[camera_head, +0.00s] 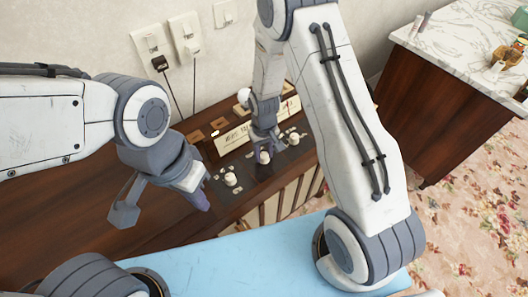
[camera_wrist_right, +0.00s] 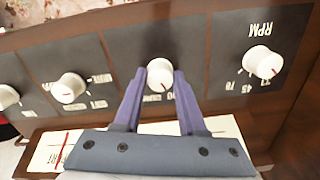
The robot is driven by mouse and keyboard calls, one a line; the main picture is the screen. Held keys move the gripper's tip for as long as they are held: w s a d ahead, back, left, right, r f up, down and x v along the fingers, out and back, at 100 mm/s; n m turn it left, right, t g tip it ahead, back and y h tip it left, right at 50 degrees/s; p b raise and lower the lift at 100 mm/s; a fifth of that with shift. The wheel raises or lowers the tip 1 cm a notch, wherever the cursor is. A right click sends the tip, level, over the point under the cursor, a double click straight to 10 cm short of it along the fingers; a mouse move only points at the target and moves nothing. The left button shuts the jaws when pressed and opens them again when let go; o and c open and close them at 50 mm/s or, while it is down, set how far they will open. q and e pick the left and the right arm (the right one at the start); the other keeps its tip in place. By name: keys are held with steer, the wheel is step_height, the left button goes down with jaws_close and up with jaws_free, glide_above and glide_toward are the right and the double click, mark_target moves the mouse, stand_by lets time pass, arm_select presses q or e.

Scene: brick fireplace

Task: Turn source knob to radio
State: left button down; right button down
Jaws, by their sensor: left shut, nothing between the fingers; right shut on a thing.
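A row of white knobs sits on the dark front panel of a wooden radio cabinet (camera_head: 140,205). My right gripper (camera_wrist_right: 160,80) is shut on the source knob (camera_wrist_right: 158,72), with one purple finger on each side. The knob's red pointer line shows, but the fingers hide part of its lettering, so I cannot read its setting. In the head view this gripper (camera_head: 264,152) reaches down to the panel at the same knob (camera_head: 264,158). My left gripper (camera_head: 203,202) is shut and empty, above the cabinet left of the knobs.
Beside the held knob are the RPM knob (camera_wrist_right: 263,62) and another white knob (camera_wrist_right: 69,87). In the head view, a neighbouring knob (camera_head: 231,179) lies near my left fingers. A marble-topped cabinet (camera_head: 455,40) stands right. Wall sockets with cords (camera_head: 186,38) are behind.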

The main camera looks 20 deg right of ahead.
mark_target(264, 155)
steer(key=shift+n, duration=0.6)
steer(key=shift+c, duration=2.4)
jaws_free()
step_height(264, 155, up, 11)
steer(key=shift+f, duration=0.2)
